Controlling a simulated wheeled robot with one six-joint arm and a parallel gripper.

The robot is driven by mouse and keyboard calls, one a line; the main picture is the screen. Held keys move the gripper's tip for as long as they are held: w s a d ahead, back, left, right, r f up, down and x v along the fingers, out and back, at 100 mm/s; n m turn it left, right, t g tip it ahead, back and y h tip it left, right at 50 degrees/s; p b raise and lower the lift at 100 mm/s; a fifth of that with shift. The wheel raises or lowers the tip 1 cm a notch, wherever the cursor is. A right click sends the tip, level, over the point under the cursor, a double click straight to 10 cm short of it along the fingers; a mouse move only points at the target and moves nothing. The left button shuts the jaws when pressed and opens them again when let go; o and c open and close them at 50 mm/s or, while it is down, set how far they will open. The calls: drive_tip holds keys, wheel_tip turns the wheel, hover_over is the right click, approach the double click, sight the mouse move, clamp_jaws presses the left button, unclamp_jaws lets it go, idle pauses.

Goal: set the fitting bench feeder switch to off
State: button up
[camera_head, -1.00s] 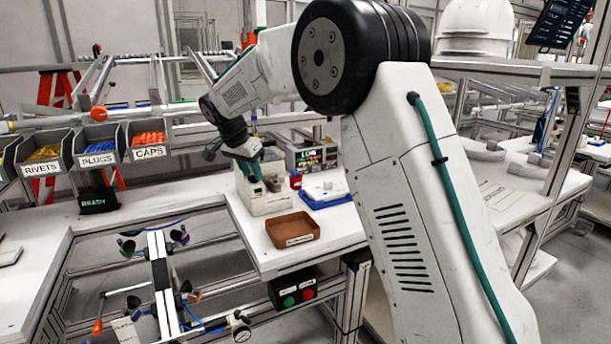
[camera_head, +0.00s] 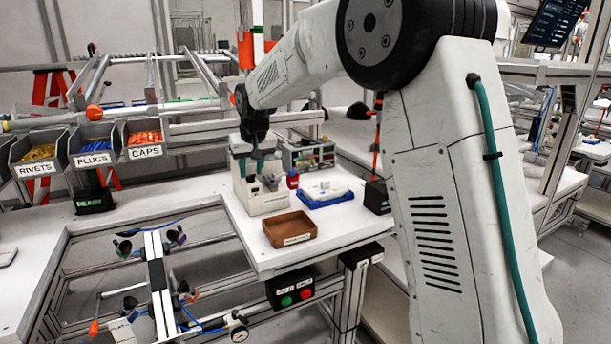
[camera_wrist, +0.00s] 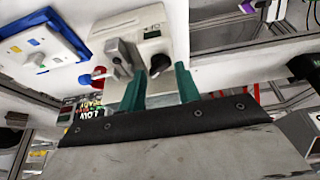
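The feeder is a white box (camera_head: 265,203) on the bench beside the brown tray. In the wrist view its top (camera_wrist: 120,28) shows a black rotary knob (camera_wrist: 160,65), a grey metal bracket (camera_wrist: 122,58) and a small upside-down label, too blurred to read surely. I cannot tell the switch setting. My gripper (camera_head: 258,168) is over the feeder, pointing down. In the wrist view my gripper (camera_wrist: 160,82) has its two teal fingers apart and nothing between them; the knob shows just beyond the fingertips. I cannot tell whether they touch it.
A brown tray (camera_head: 290,229), a blue-rimmed tray (camera_head: 325,202), a small red bottle (camera_head: 292,179) and a display unit (camera_head: 308,155) stand close to the feeder. A box with green and red buttons (camera_head: 293,290) hangs under the bench edge. Labelled bins (camera_head: 92,145) are at left.

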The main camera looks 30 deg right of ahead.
drive_tip(key=v, duration=0.8)
drive_tip(key=s+d+g, duration=0.1)
drive_tip(key=s+d, duration=0.1)
drive_tip(key=s, duration=2.2)
drive_tip(key=shift+s+d+r+g, duration=0.2)
drive_tip(key=shift+s+d+g, duration=0.05)
drive_tip(key=shift+s+g, duration=0.1)
